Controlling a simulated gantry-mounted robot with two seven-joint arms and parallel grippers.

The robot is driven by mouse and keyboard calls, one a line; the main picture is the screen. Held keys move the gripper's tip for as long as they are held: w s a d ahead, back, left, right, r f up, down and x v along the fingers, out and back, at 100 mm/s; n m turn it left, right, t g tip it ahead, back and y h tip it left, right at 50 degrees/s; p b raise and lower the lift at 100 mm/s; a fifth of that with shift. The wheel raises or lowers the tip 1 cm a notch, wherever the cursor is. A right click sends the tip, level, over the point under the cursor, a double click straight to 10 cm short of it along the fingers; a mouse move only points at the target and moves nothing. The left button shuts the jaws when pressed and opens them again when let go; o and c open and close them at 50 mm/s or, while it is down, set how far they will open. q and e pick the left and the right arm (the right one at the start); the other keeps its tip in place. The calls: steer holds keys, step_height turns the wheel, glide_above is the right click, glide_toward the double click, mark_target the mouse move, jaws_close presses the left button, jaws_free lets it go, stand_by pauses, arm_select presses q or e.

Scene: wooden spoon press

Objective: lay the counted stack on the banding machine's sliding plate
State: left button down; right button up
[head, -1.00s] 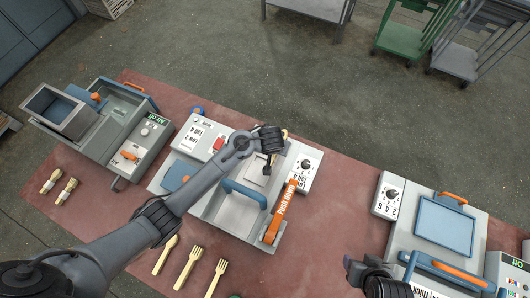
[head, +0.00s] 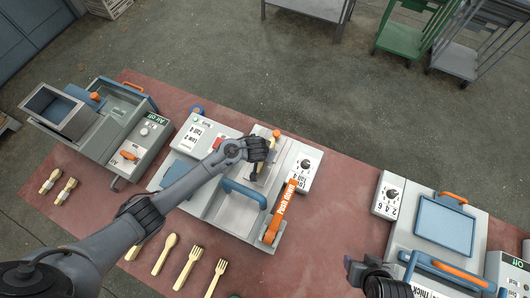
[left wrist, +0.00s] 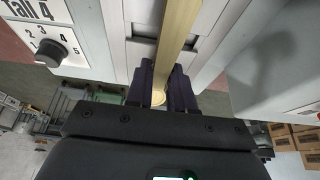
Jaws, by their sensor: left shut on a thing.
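My left gripper (head: 258,168) is over the back part of the middle grey machine (head: 232,209). It is shut on the pale wooden stack (left wrist: 178,35). In the left wrist view the stack runs lengthwise between the fingers, with a rounded end near the palm. I cannot count its pieces or tell whether it touches the machine. A flat grey plate area with dark slots (left wrist: 143,32) lies beneath it, mostly hidden by the stack and gripper. My right gripper (head: 356,268) is at the lower right, apart from the stack; its finger opening is unclear.
The middle machine has a blue handle (head: 243,192), an orange lever (head: 273,228) and a dial (head: 305,164). A spoon (head: 165,253) and forks (head: 189,270) lie in front. Two bundles (head: 66,190) lie left. Other machines stand left (head: 137,148) and right (head: 443,225).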

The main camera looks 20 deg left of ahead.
arm_select(q)
steer(key=c, duration=1)
jaws_free()
steer(key=shift+f, duration=0.1)
steer(key=shift+s+r, duration=0.1)
steer(key=shift+r, duration=0.3)
steer(key=p+v, duration=0.4)
steer(key=v, duration=0.7)
steer(key=shift+m+g, duration=0.5)
steer(key=shift+m, duration=0.2)
steer(key=s+a+r, duration=0.2)
steer(key=s, duration=0.5)
steer(key=s+a+r, duration=0.2)
steer(key=s, duration=0.5)
steer(key=s+a+r, duration=0.2)
steer(key=s+r, duration=0.1)
steer(key=s, duration=0.4)
steer(key=shift+s, duration=0.3)
